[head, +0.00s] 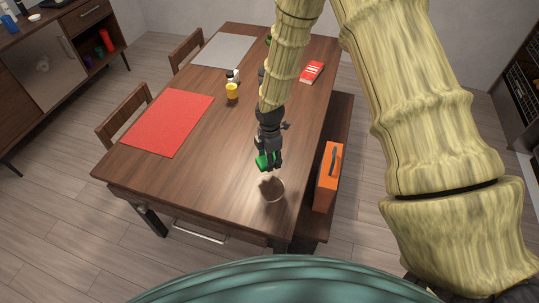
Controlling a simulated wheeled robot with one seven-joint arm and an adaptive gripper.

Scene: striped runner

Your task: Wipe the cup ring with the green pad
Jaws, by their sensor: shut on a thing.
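My gripper (268,160) is shut on the green pad (262,162) and points down over the near right part of the wooden table (205,180). The pad is partly hidden by the fingers. The cup ring (273,190) is a round mark on the table top, just in front of the pad on the near side. A pale patch shows at its upper left. I cannot tell whether the pad touches the table.
A red mat (160,122) and a grey mat (224,50) lie on the table. An orange case (328,177) rests on the bench at right. The table's near left is clear.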

